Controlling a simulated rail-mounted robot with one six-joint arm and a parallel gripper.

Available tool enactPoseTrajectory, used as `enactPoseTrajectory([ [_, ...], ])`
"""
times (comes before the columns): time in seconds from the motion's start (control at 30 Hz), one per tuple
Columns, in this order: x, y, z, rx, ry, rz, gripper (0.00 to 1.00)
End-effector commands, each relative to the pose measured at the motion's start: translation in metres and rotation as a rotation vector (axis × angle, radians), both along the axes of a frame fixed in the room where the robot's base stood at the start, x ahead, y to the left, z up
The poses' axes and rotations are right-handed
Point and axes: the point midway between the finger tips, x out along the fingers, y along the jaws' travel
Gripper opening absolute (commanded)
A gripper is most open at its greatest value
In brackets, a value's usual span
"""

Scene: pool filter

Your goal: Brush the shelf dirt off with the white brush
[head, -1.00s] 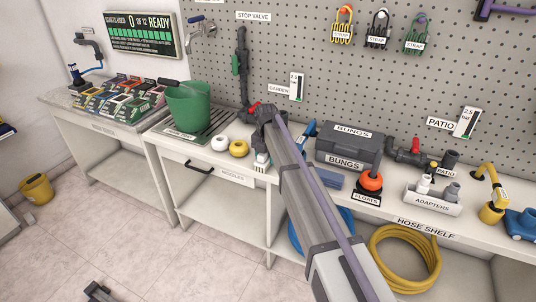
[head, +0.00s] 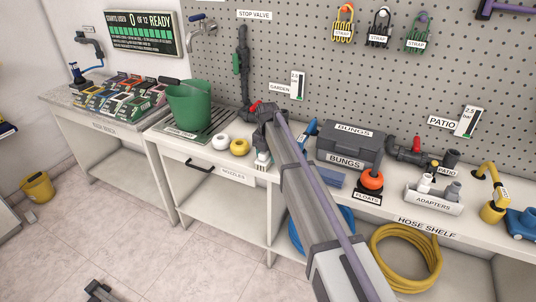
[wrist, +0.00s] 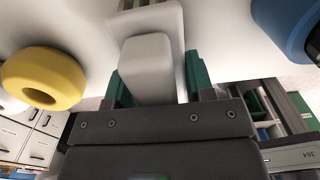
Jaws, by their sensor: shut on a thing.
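The white brush (wrist: 148,60) sits between the green fingers of my gripper (wrist: 153,82), which is shut on its handle, in the wrist view. The wide brush head lies beyond the fingers at the top of that view, over a pale surface. In the head view my gripper (head: 262,158) is low over the front part of the shelf (head: 205,159), right of the yellow ring. My arm hides part of the shelf behind it. I cannot make out any dirt on the visible shelf, nor whether the bristles touch it.
A white ring (head: 220,142) and a yellow ring (head: 240,148) stand close left of my gripper. A blue item (head: 309,130) is on its right, also large in the wrist view (wrist: 288,25). A green bucket (head: 188,108) is farther left; a grey bungs box (head: 350,148) is right.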

Motion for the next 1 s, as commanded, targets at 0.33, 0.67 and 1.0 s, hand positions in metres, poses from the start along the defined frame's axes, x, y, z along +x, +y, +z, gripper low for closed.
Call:
enactPoseTrajectory([
  [0.33, 0.020, -0.009, -0.003, 0.000, 0.000, 0.000, 0.30],
  [0.67, -0.003, 0.001, -0.001, 0.000, 0.000, 0.000, 0.30],
  [1.0, 0.013, -0.005, -0.003, 0.000, 0.000, -0.001, 0.30],
])
